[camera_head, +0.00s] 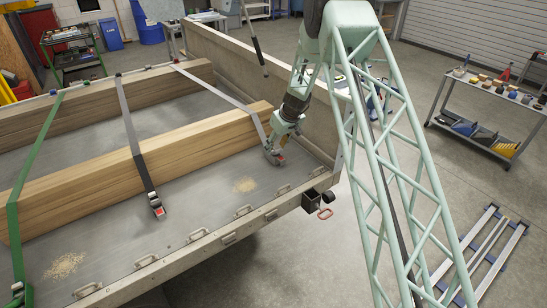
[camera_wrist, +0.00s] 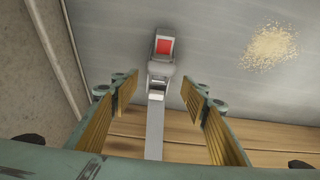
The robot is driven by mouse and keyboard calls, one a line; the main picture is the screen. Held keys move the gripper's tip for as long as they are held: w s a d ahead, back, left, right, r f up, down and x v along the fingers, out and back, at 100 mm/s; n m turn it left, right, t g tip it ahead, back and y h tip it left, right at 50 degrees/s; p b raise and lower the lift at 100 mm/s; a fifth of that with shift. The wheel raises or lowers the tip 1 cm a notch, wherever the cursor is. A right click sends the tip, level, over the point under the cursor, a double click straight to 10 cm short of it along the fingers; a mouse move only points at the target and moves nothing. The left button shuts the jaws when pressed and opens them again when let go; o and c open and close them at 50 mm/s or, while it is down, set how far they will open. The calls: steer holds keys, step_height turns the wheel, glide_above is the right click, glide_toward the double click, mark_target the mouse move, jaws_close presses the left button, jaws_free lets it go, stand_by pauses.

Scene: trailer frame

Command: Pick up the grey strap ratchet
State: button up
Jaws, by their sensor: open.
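In the wrist view a grey strap ratchet (camera_wrist: 163,62) with a red part lies on the trailer bed, at the end of a grey strap (camera_wrist: 154,130) coming over the wooden beam. My gripper (camera_wrist: 160,90) is open, with one finger on each side of the strap. The ratchet is centred between the fingers and just beyond their tips; no contact shows. In the head view my gripper (camera_head: 274,150) is low at the beam's right end and mostly hides this ratchet. Another grey strap's ratchet (camera_head: 156,206) lies on the bed further left.
Two wooden beams (camera_head: 120,165) lie strapped on the trailer bed (camera_head: 205,205), a green strap (camera_head: 14,230) at left. The trailer's end wall (camera_head: 250,68) stands close behind my gripper. Handles line the front edge; the bed between is mostly clear.

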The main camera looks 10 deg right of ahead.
mark_target(275, 157)
steer(key=shift+f, duration=0.1)
steer(key=shift+x, duration=2.55)
steer(key=shift+w, duration=0.15)
steer(key=c, duration=1.1)
